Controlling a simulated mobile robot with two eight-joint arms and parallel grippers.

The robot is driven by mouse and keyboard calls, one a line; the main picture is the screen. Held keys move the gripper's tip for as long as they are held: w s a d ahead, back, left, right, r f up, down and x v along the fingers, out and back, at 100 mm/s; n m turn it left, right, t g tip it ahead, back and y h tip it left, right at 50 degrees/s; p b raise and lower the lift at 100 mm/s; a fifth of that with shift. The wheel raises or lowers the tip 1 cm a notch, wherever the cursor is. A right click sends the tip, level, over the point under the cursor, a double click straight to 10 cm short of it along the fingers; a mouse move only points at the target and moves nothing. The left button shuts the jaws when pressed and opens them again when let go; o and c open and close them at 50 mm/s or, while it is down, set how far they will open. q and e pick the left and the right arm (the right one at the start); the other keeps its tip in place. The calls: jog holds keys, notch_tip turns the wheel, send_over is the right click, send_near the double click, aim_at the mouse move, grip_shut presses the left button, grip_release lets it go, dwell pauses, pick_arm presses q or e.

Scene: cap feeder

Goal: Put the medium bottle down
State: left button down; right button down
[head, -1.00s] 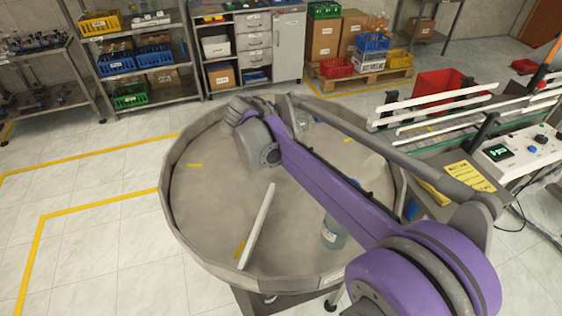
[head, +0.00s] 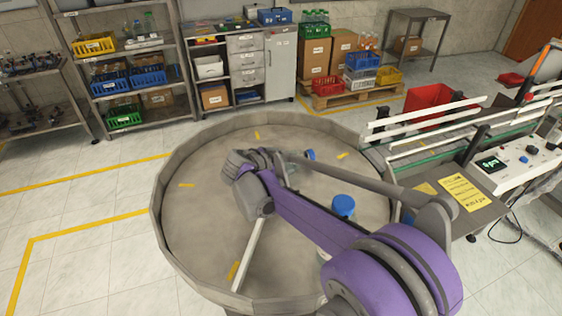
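A bottle with a blue cap (head: 343,206) stands on the round grey table (head: 185,245); my purple arm hides most of its body. A second blue cap (head: 310,154) shows farther back, beside a clear, bottle-like shape (head: 292,160) partly behind my arm. I cannot tell which bottle is the medium one, or whether the farther one is held. My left gripper is out of view.
A thin pale bar (head: 250,255) lies across the table's front left, with several yellow marks around it. A conveyor with white rails (head: 425,112) and a control panel (head: 493,163) stand at the right. Shelves line the back. The floor at left is clear.

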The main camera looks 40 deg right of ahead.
grip_release()
jog(key=v, duration=1.2)
jog(key=shift+p, duration=0.3)
